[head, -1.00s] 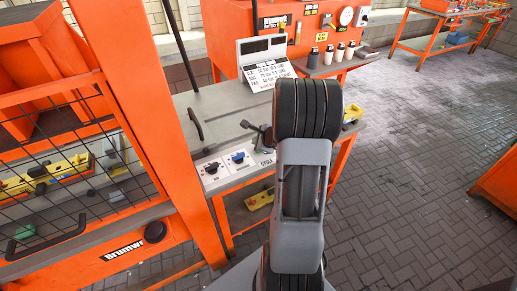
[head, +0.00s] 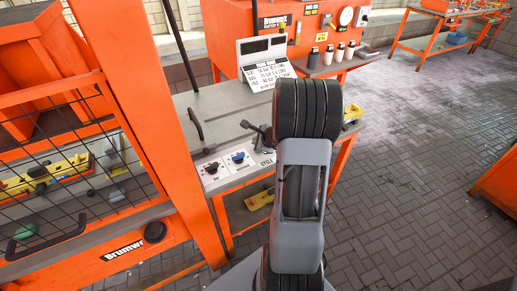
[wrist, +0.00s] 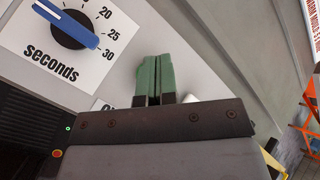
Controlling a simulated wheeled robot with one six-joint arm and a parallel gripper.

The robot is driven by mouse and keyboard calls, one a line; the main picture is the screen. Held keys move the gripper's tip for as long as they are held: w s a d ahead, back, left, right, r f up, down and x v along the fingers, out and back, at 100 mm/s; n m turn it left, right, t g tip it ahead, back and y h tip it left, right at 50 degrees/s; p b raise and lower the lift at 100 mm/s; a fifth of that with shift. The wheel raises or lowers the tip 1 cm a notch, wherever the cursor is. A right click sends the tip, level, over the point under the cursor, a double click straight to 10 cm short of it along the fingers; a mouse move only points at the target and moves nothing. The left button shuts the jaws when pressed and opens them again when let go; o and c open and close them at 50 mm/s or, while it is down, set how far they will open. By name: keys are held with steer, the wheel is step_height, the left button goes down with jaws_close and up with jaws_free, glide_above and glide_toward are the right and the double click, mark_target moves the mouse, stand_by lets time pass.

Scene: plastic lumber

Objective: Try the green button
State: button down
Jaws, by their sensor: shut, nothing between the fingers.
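My gripper (wrist: 154,80) shows in the wrist view as two green-faced fingers pressed together, with nothing between them. It is close over the pale control panel (wrist: 205,55), right of and below the blue seconds knob (wrist: 68,25). In the head view the gripper is hidden behind my arm. The same panel there carries the blue knob (head: 238,157), a black knob (head: 210,168) and the word CYCLE. I cannot make out a green button on this panel; my arm and fingers cover part of it.
An orange frame with wire mesh (head: 75,135) stands close on the left, with a small green object (head: 25,231) behind it. A display with a text card (head: 267,65) stands on the bench behind the panel. The paved floor (head: 410,170) on the right is clear.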

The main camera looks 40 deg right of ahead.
steer(key=shift+f+b, duration=0.2)
steer(key=shift+b, duration=0.1)
steer(key=shift+f+b, duration=0.25)
steer(key=shift+b, duration=0.1)
steer(key=shift+f+b, duration=0.45)
steer(key=shift+b, duration=0.1)
stand_by(0.9)
steer(key=shift+r, duration=0.1)
steer(key=shift+r+p, duration=0.65)
steer(key=shift+r, duration=0.2)
step_height(320, 180, up, 5)
steer(key=p, duration=0.4)
stand_by(1.0)
